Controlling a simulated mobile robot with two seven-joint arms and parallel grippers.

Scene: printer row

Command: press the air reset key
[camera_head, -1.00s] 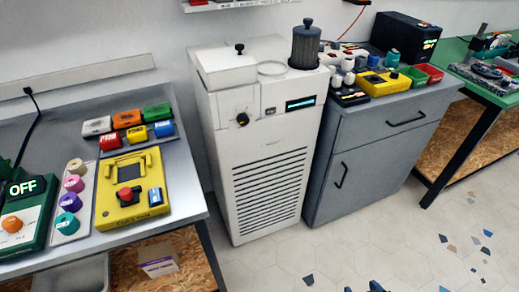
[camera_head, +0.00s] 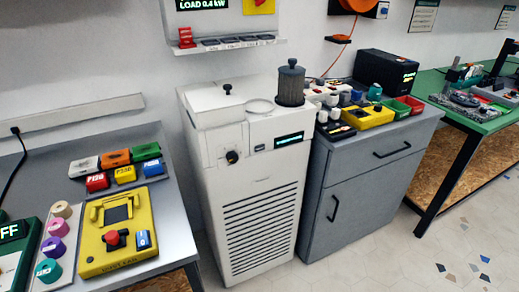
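Several coloured block keys sit on the left bench in two rows. The back row has a white key (camera_head: 84,166), an orange key (camera_head: 115,157) and a green key (camera_head: 145,151). The front row has a red key (camera_head: 97,182), a yellow key (camera_head: 125,174) and a blue key (camera_head: 153,167). Their lettering is too small to read surely, so I cannot tell which is the air reset key. A yellow box (camera_head: 95,257) in front carries a red mushroom button (camera_head: 113,238) and a blue key (camera_head: 143,240). Neither gripper is in view.
A white cabinet machine (camera_head: 262,200) with a dark canister (camera_head: 290,84) stands mid-view. A grey cabinet (camera_head: 365,170) beside it holds another yellow box (camera_head: 368,117) and red and green bins. A green bench (camera_head: 470,118) stands right. Tiled floor at lower right is clear.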

